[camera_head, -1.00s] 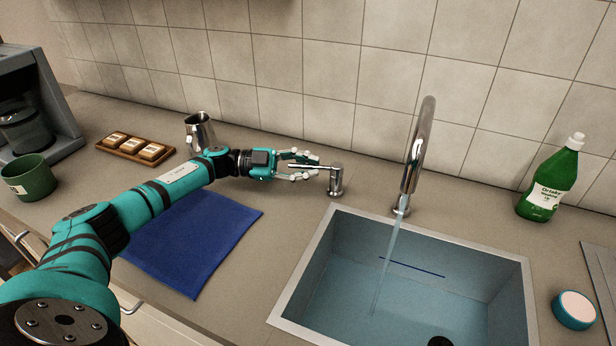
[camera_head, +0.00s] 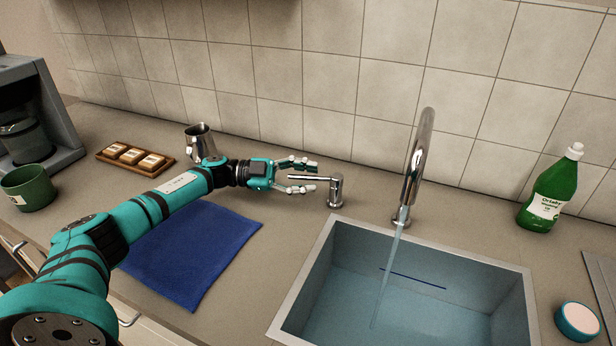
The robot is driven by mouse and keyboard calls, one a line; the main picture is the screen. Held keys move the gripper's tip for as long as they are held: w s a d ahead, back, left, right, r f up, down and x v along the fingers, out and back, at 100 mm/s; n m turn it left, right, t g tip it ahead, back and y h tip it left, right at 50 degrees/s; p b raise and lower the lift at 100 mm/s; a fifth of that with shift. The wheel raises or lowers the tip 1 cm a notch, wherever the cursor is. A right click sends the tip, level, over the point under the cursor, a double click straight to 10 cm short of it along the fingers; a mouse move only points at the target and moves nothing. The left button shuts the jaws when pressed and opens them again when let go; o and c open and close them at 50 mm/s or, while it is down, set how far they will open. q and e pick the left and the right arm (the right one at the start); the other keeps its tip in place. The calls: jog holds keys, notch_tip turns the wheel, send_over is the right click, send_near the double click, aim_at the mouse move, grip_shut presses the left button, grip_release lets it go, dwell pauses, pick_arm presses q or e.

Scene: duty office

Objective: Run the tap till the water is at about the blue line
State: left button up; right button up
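The chrome spout (camera_head: 420,155) runs a thin stream of water (camera_head: 388,275) into the grey sink (camera_head: 300,290). A dark blue line (camera_head: 415,279) is marked on the sink's back wall and shows clearly. Bluish water covers the bottom; its exact level against the line is hard to tell. The tap's lever handle (camera_head: 336,190) stands left of the spout, its bar pointing left. My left gripper (camera_head: 316,175) is open, with its fingers spread on either side of the lever bar and seemingly not clamped on it. My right gripper is out of view.
A metal jug (camera_head: 200,141) stands behind my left arm, near a wooden tray (camera_head: 110,157) of small packs. A blue cloth (camera_head: 195,250) lies left of the sink. A green bottle (camera_head: 553,190) and a round teal-rimmed item (camera_head: 579,320) are on the right.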

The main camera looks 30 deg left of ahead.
pick_arm(q)
jog(key=v, duration=1.1)
jog(key=shift+s+a+r, duration=0.1)
jog(key=shift+s+a, duration=0.05)
jog(key=shift+a, duration=0.1)
dwell(6.6)
